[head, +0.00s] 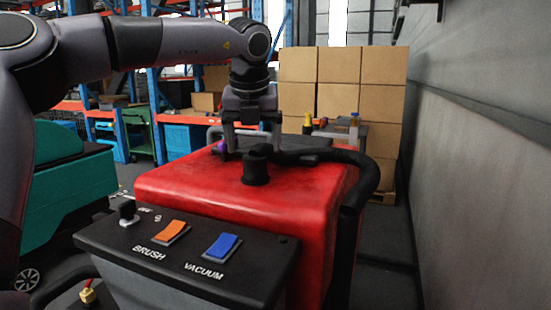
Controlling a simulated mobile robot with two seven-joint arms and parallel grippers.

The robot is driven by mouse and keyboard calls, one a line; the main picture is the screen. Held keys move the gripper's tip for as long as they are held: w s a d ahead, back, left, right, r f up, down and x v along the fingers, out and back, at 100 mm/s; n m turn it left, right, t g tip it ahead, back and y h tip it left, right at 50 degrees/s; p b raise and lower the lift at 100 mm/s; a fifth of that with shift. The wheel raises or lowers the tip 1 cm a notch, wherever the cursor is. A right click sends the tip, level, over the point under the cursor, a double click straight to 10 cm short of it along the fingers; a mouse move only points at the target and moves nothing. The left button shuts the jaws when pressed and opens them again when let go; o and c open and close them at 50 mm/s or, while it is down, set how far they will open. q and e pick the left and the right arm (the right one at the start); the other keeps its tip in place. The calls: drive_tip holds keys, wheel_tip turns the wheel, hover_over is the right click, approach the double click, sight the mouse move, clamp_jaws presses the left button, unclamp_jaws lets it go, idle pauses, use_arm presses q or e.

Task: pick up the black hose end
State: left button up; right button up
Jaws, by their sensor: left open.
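A black hose (368,175) runs up the right side of the red tank (310,195) and across its top to the left. Near the top's middle is a short upright black cuff (256,168); I cannot tell whether it is the hose end or a port. My right gripper is not in view.
A black panel (265,270) with orange BRUSH and blue VACUUM switches is in front of the tank. A teal machine (75,165) stands left. Cardboard boxes (340,85) are stacked behind. A grey wall (480,150) closes the right side, with a strip of clear floor beside it.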

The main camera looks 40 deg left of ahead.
sight(255, 156)
use_arm(q)
drive_tip(key=shift+w+r, duration=0.1)
drive_tip(key=shift+w, duration=0.3)
drive_tip(key=x, duration=0.4)
drive_tip(key=a+p+x, duration=0.1)
drive_tip(key=x, duration=0.2)
drive_tip(key=shift+r, duration=0.2)
drive_tip(key=c, duration=1.2)
